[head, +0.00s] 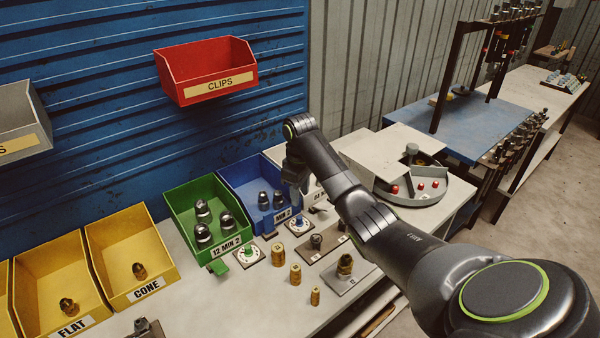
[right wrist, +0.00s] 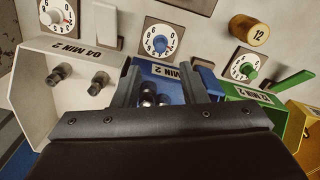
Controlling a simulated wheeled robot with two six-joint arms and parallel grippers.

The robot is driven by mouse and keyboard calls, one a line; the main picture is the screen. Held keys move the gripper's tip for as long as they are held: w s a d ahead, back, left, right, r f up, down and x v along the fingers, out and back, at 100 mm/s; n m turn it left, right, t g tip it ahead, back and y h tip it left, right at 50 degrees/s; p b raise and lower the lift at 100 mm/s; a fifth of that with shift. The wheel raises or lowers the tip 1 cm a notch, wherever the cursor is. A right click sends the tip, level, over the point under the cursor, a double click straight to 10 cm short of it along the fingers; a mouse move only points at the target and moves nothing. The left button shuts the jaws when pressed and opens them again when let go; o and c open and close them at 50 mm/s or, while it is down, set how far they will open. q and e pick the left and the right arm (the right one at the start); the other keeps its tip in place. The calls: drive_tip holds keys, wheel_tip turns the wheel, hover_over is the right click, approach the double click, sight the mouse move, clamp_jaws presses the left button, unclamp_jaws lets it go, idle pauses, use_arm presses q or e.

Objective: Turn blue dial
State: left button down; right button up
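The blue dial (right wrist: 160,42) is a white numbered disc with a blue knob on a dark square plate, upper middle in the right wrist view. In the head view it lies on the bench (head: 298,226) in front of the blue bin. My right gripper (right wrist: 160,78) is open and empty, its two fingers apart. In the right wrist view the dial lies just beyond the fingertips, with no visible contact. In the head view my right gripper (head: 297,168) hangs above the blue bin's right side, its fingers partly hidden. My left gripper is not recognisable in either view.
The blue bin (head: 229,176) holds dark fittings. The green bin (head: 182,207) and green dial (head: 249,254) are to its left. Brass fittings (head: 278,254) stand on the bench in front.

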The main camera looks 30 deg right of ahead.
wheel_tip(320, 180, up, 8)
drive_tip(key=p, duration=0.4)
drive_tip(key=shift+f, duration=0.1)
idle(0.4)
